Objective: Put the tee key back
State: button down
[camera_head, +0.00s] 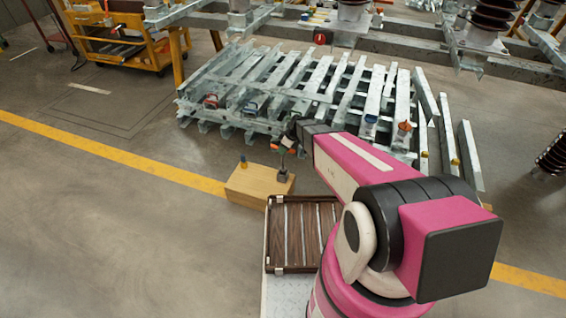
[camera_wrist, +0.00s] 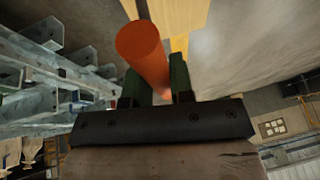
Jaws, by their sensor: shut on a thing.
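The tee key (camera_wrist: 142,48) shows in the wrist view as an orange cylindrical bar between two green fingers. My gripper (camera_wrist: 158,82) is shut on this bar. In the head view my gripper (camera_head: 289,144) is small, above the right part of a light wooden box (camera_head: 252,188). The orange of the tee key (camera_head: 276,147) shows beside it. A small dark block (camera_head: 284,175) stands on the box just below the gripper. The lower part of the key is too small to make out, so I cannot tell whether it touches the block.
A brown slatted tray (camera_head: 279,268) lies nearer to me. Stacked galvanised beams (camera_head: 330,85) lie behind the box, with small items on them. Open floor (camera_head: 110,230) is at left.

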send_over(283, 168)
jog(key=shift+w+f, duration=0.2)
jog(key=shift+f, duration=1.3)
jog(key=shift+w+f, duration=0.15)
jog(key=shift+f, duration=1.45)
jog(key=c, duration=1)
grip_release()
jog(key=v, duration=1.2)
jog(key=s+d+r+m+h, duration=0.2)
jog(key=s+d+r+m, duration=0.4)
jog(key=s+d+r, duration=0.1)
jog(key=s+d+r+m+h, duration=0.3)
jog(key=s+d+r+m, duration=0.4)
jog(key=s+r, duration=0.2)
jog(key=s, duration=0.2)
jog(key=shift+s+m, duration=0.3)
jog(key=shift+s, duration=0.05)
